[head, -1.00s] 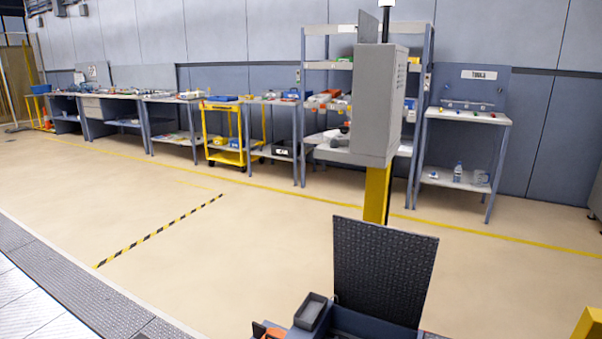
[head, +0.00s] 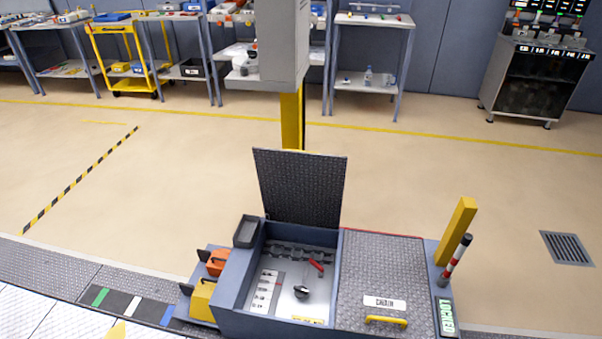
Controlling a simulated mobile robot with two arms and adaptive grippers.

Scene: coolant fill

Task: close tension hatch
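A dark tread-plate hatch lid (head: 300,187) stands upright, open, at the back edge of a blue-grey floor box (head: 232,292). The open compartment below it shows a chain (head: 290,252), a red lever (head: 316,265), a black knob (head: 301,292) and a white label strip (head: 264,290). To its right, a second tread-plate cover (head: 380,270) marked CHAIN lies flat and closed, with a yellow handle (head: 386,321) at its front. Whether the upright lid is the tension hatch cannot be read from a label. Neither of my grippers shows.
A small dark tray (head: 246,231) sits at the box's left, near orange (head: 215,262) and yellow (head: 202,300) blocks. At the right stand a yellow post (head: 456,232), a red-white-black stick (head: 455,260) and a green LOCKED sign (head: 446,317). Open floor lies behind the box.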

